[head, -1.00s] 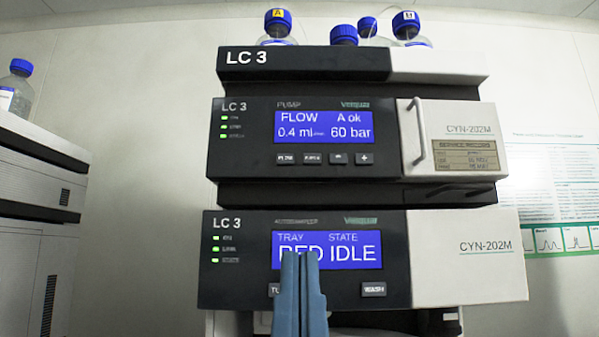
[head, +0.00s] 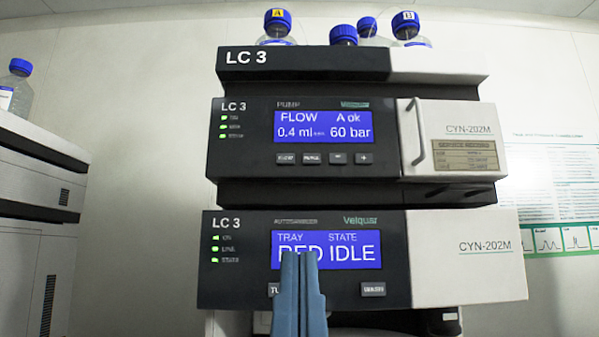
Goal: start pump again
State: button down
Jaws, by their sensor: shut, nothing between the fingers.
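The pump module (head: 240,160) of the LC 3 stack is in the middle of the head view. Its blue screen (head: 322,126) reads FLOW 0.4 ml, A ok, 60 bar. A row of small buttons (head: 323,158) sits under that screen; the leftmost appears to be labelled FLOW. Three green lights (head: 223,127) are lit at its left. My gripper (head: 298,254) is shut and empty. It stands upright in front of the autosampler module below, covering part of that screen and of its left button. I cannot tell whether it touches the panel.
The autosampler screen (head: 350,250) reads TRAY RED, partly hidden, and STATE IDLE. A vertical handle (head: 413,132) sticks out from the pump's white door (head: 460,150). Blue-capped bottles (head: 343,35) stand on top of the stack. Another instrument (head: 35,210) stands at the left.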

dwell(0.8)
notch_tip(320, 180, up, 12)
jog(key=p, duration=1.2)
jog(key=shift+r, duration=0.15)
